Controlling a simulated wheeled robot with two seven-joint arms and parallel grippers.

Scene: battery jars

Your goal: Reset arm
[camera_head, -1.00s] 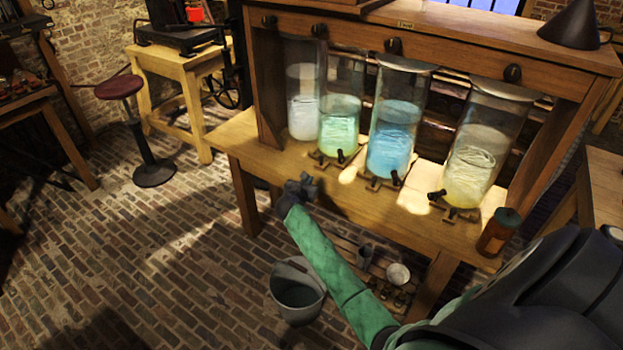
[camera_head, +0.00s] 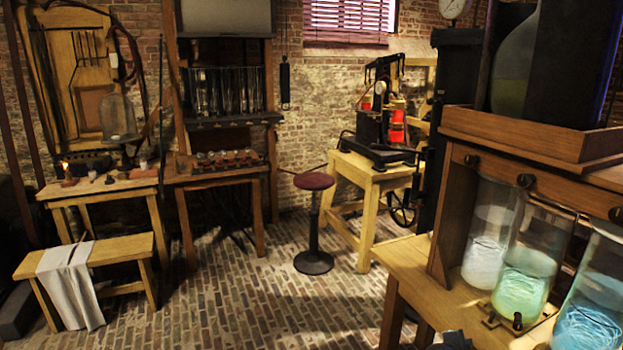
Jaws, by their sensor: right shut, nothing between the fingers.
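The battery jars stand on a wooden bench at the right. One glass jar (camera_head: 490,235) has whitish contents, one jar (camera_head: 525,270) has green contents, and one jar (camera_head: 592,310) has blue contents and is cut by the right edge. My right gripper (camera_head: 455,341) shows only as a small dark piece at the bottom edge, in front of the bench and left of the jars. It is shut and apart from the jars. The rest of my right arm is below the picture. My left gripper is not in view.
The wooden bench (camera_head: 410,262) fills the lower right. A red-topped stool (camera_head: 314,181) stands mid-floor, near a table (camera_head: 356,175) with a machine. A low bench (camera_head: 110,250) with a grey cloth (camera_head: 70,283) is at left. The brick floor (camera_head: 250,315) between is clear.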

